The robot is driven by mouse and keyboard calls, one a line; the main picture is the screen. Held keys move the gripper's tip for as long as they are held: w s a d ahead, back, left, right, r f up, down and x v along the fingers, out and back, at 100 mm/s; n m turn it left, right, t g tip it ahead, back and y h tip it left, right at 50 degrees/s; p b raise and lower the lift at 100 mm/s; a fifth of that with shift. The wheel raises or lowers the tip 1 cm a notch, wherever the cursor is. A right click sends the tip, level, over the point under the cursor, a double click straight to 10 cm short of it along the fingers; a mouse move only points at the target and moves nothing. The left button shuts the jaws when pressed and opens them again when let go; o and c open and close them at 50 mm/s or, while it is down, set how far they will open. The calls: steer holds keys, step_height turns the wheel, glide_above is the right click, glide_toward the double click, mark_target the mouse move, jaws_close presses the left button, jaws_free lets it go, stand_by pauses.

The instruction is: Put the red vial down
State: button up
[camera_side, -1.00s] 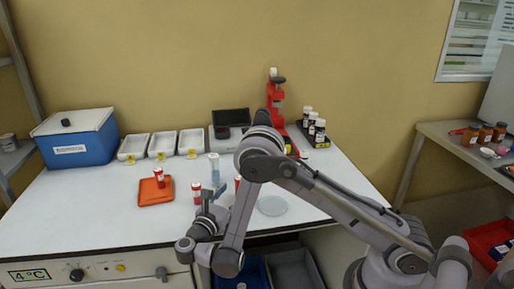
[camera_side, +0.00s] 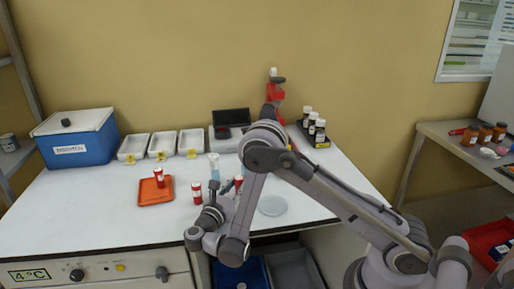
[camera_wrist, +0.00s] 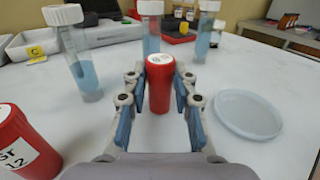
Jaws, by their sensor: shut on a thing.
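A red vial with a white top (camera_wrist: 160,85) stands upright between the blue-padded fingers of my gripper (camera_wrist: 160,92) in the wrist view. My gripper is shut on it. In the side view my gripper (camera_side: 226,188) is low over the white bench, and the held vial (camera_side: 239,182) shows partly behind it. Whether its base touches the bench is hard to tell. A second red vial (camera_side: 196,193) stands on the bench to the left and shows large in the wrist view (camera_wrist: 25,150). A third red vial (camera_side: 158,177) stands on the orange tray (camera_side: 150,198).
White-capped vials with blue liquid stand close by, at left (camera_wrist: 82,70), behind (camera_wrist: 151,35) and at right (camera_wrist: 205,40). A round clear dish (camera_wrist: 248,113) lies to the right. White trays (camera_side: 162,145) and a blue box (camera_side: 75,140) stand further back. The bench front is clear.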

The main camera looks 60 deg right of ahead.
steer(key=shift+r, duration=0.1)
steer(key=shift+r, duration=0.5)
steer(key=r, duration=0.3)
steer(key=shift+s+d+r, duration=0.2)
steer(key=shift+s+d, duration=0.05)
steer(key=s+d+r, duration=0.6)
steer(key=s+d, duration=0.1)
steer(key=d, duration=0.1)
step_height(320, 180, up, 5)
steer(key=n+t+y, duration=0.8)
steer(key=n+t, duration=0.1)
steer(key=t, duration=0.3)
glide_above(150, 197)
step_height(150, 197, down, 15)
steer(key=shift+r, duration=0.1)
